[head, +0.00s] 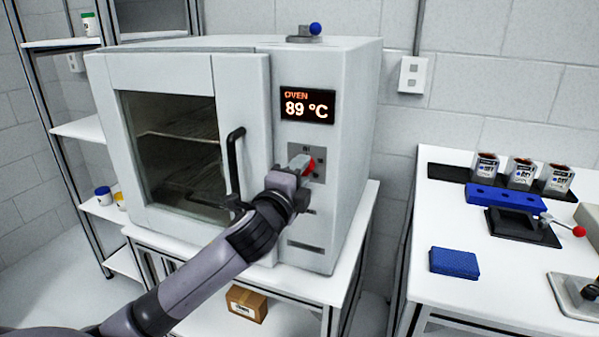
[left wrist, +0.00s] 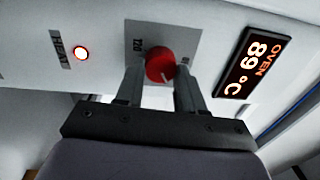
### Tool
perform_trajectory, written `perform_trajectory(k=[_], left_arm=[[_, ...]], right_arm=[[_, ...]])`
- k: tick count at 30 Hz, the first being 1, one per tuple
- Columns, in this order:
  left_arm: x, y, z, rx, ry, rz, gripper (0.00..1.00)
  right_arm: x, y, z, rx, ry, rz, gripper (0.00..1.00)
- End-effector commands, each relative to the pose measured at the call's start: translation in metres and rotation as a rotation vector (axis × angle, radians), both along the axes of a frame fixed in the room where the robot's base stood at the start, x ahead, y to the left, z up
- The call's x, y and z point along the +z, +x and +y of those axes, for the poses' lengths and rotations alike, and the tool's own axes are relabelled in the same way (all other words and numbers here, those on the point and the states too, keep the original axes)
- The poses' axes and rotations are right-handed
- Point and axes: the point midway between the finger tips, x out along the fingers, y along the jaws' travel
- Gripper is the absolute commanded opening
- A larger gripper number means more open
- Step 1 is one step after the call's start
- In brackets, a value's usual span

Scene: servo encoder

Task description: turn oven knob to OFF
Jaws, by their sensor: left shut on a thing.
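The oven (head: 240,130) is a pale grey box with a dark window and a black door handle. My left gripper (head: 303,165) is at the panel, shut on the knob, with one finger on each side in the left wrist view (left wrist: 160,85). The plate's markings are partly hidden by the fingers. My right gripper is not in view.
A lit HEAT lamp (left wrist: 81,53) is beside the knob plate in the left wrist view. A white table (head: 430,290) at the right holds a blue block (head: 454,263), a blue fixture (head: 505,196) and several small labelled containers. A cardboard box (head: 246,303) lies under the oven.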

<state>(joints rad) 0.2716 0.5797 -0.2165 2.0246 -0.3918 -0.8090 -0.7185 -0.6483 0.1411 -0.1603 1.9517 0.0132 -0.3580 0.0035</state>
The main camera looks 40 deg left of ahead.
Motion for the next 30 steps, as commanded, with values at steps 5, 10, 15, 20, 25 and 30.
perform_trajectory(k=[5, 10, 15, 20, 25, 30], left_arm=[[0.0, 0.0, -0.001, 0.001, -0.167, -0.036, 0.08], [0.0, 0.0, -0.001, 0.002, -0.325, -0.074, 0.08], [0.001, 0.0, -0.001, 0.002, -0.482, -0.112, 0.08], [0.002, 0.0, -0.001, 0.002, -0.627, -0.147, 0.08], [0.002, 0.0, -0.001, 0.003, -0.764, -0.18, 0.08], [0.002, 0.0, -0.001, 0.003, -0.876, -0.207, 0.08]], right_arm=[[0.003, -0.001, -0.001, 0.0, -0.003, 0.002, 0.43], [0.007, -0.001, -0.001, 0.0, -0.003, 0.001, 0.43], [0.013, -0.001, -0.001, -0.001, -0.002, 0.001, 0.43], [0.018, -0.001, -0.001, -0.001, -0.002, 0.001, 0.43], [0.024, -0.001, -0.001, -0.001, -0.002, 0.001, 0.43], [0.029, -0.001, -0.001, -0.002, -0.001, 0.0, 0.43]])
